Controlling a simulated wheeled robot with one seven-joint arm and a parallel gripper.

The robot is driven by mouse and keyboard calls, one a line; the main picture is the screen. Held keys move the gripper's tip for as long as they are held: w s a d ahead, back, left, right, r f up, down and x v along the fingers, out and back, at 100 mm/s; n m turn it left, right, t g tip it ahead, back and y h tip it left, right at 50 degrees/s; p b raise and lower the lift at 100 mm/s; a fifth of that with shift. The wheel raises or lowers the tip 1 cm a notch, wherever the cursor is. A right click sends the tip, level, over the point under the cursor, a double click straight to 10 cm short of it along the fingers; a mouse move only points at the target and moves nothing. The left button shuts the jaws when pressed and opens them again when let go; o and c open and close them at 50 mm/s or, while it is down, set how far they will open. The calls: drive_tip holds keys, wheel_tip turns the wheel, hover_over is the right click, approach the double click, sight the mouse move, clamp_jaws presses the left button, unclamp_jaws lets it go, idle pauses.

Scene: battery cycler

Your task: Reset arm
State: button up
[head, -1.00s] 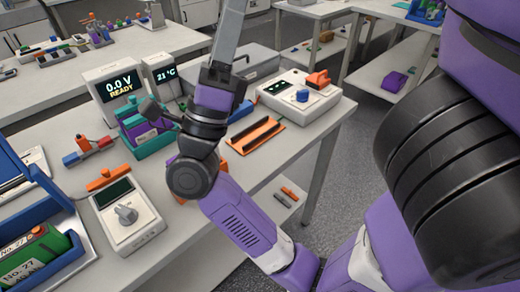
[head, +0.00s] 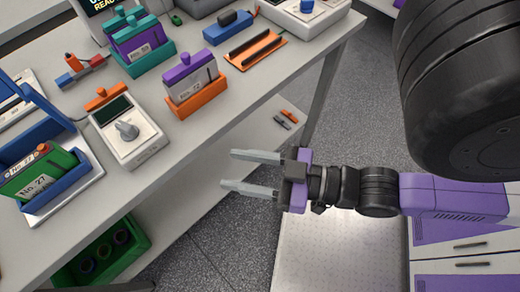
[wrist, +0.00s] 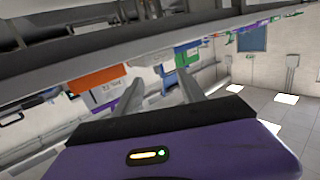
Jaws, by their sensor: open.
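My gripper (head: 250,173) is in the head view, open and empty, its two grey fingers pointing left and apart. It is out in front of the workbench (head: 196,135), clear of the top, over the floor and my own base. In the wrist view, both fingers of my gripper (wrist: 160,97) show with nothing between them. My purple and black arm stretches back to the right in the head view.
On the bench are a purple-topped battery in an orange holder (head: 197,103), another in a teal holder (head: 148,61), a meter with a dial (head: 126,130) and a green battery in a blue cradle (head: 42,174). A green crate (head: 138,240) sits below. Open floor (head: 205,245) lies in front.

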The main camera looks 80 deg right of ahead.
drive_tip(key=s+f, duration=0.1)
drive_tip(key=s+a+f+g, duration=0.1)
drive_tip(key=s+f+g, duration=0.1)
drive_tip(key=s, duration=0.1)
drive_tip(key=shift+a, duration=0.3)
drive_tip(key=shift+r+p, duration=0.85)
drive_tip(key=shift+p, duration=0.05)
